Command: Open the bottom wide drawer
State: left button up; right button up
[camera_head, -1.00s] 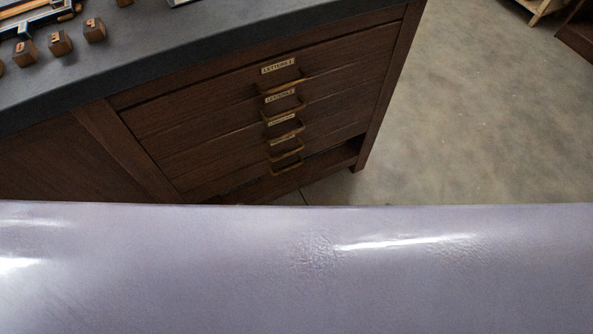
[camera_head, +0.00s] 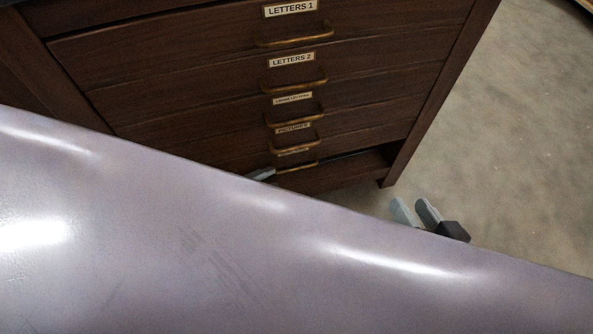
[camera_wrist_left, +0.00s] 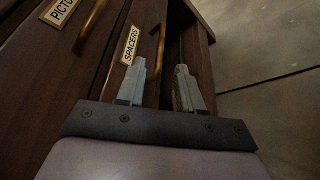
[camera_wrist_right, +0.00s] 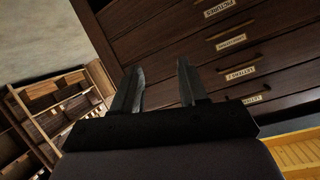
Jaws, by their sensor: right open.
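The bottom drawer front carries a label reading SPACERS (camera_wrist_left: 130,45) in the left wrist view, with a brass handle (camera_wrist_left: 159,42) beside it. In the head view this handle (camera_head: 298,166) is the lowest in the column. My left gripper (camera_wrist_left: 162,87) is open, its fingers on either side of the end of this handle; I cannot tell whether they touch it. In the head view only one left fingertip shows beside the handle; my pale arm hides the rest. My right gripper (camera_head: 414,213) is open and empty, to the right of the cabinet's lower corner; it also shows in the right wrist view (camera_wrist_right: 158,75).
Several labelled drawers with brass handles, such as LETTERS 1 (camera_head: 291,9), stack above. A dark gap (camera_head: 355,165) shows low in the cabinet at the right. Grey floor (camera_head: 500,150) is clear to the right. A wooden shelf unit (camera_wrist_right: 60,95) shows in the right wrist view.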

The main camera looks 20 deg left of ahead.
aim_at(289, 171)
pick_arm(q)
jog(key=b+x, duration=0.2)
jog(key=x, duration=0.4)
jog(key=shift+w+d+f, duration=0.1)
jog(key=shift+w+d, duration=0.15)
grip_shut()
